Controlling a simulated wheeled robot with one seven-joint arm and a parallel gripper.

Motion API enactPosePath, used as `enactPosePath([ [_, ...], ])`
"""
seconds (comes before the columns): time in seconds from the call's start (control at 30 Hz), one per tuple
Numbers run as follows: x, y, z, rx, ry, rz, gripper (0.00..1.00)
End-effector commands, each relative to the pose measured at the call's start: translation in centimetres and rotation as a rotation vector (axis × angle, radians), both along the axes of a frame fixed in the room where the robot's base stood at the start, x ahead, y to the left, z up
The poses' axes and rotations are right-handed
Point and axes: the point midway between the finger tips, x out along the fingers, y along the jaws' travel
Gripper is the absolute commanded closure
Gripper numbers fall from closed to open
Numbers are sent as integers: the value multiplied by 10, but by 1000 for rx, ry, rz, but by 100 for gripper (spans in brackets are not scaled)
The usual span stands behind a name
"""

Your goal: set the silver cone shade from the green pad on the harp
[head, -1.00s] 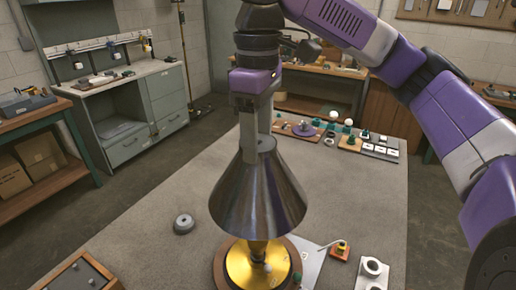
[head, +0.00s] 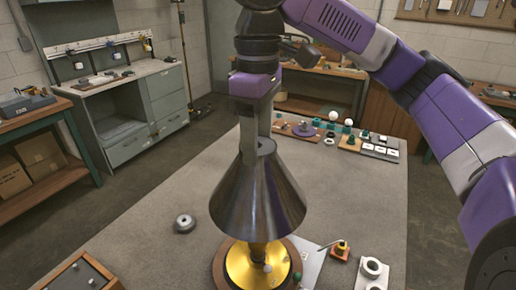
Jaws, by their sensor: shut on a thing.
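The silver cone shade (head: 258,198) is upright, wide end down, over the lamp with the round brass base (head: 256,264) on a wooden disc. My gripper (head: 257,150) is above it, fingers pointing down, shut on the shade at its narrow top. The shade hides the harp and the upper part of the lamp, so I cannot tell whether the shade touches the harp. A short brass stem shows below the shade's rim. I cannot make out the green pad.
A wooden tray (head: 78,274) is at front left. White ring parts (head: 373,268) and an orange block (head: 340,250) are at right. Several small parts stand at the table's far end.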

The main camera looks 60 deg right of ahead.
Motion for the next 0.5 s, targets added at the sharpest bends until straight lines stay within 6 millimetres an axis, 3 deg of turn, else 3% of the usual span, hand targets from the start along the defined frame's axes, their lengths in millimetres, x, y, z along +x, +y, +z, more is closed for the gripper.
enactPosePath([
  [0.5,0,0,-4,0,-1,0,100],
])
